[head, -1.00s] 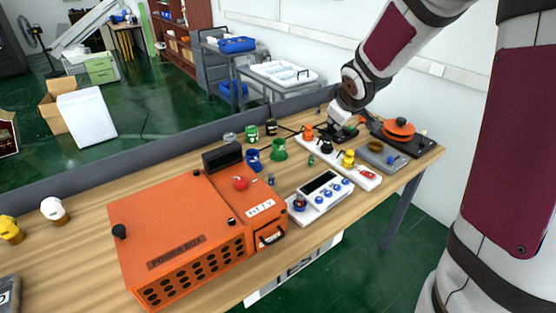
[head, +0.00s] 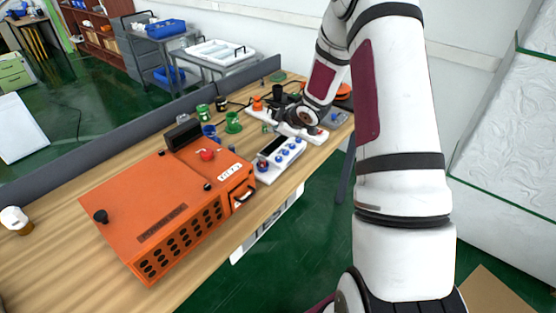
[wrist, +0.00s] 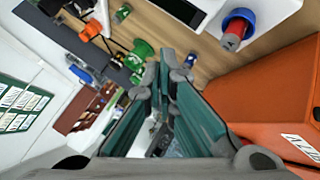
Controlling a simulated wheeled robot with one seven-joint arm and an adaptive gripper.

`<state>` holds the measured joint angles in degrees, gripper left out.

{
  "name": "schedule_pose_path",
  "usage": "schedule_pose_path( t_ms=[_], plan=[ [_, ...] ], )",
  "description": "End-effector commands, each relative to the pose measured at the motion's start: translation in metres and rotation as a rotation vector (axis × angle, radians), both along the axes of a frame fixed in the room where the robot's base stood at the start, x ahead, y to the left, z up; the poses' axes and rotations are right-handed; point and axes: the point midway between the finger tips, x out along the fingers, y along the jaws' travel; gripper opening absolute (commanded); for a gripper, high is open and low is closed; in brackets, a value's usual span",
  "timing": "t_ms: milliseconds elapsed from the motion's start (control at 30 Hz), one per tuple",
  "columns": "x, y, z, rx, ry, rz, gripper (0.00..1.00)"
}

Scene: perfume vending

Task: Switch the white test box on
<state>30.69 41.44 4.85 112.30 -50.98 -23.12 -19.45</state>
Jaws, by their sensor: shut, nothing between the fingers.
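The white test box (head: 268,176) lies on the table to the right of the orange power box, with a dark screen and several blue knobs on top. A red switch in a blue collar (head: 262,164) stands at its near left corner. In the wrist view the red-topped switch (wrist: 232,40) and part of the white box (wrist: 268,8) are at the top right. My gripper (wrist: 178,60) is shut and empty, its teal-padded fingers close together and apart from the switch. In the head view it is around the box's far end, largely hidden by my wrist.
The orange power box (head: 150,205) with a red button fills the table's left; its side also shows in the wrist view (wrist: 268,95). Green cups (head: 233,123) stand behind the test box.

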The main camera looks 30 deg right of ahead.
Motion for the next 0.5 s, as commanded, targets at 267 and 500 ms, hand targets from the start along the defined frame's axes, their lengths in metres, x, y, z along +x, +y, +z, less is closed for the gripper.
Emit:
schedule_pose_path(
  t_ms=[267, 500],
  plan=[
    [0.001, 0.000, -0.004, 0.000, 0.001, 0.000, 0.00],
    [0.002, 0.001, -0.031, 0.000, 0.004, 0.001, 0.00]
  ],
)
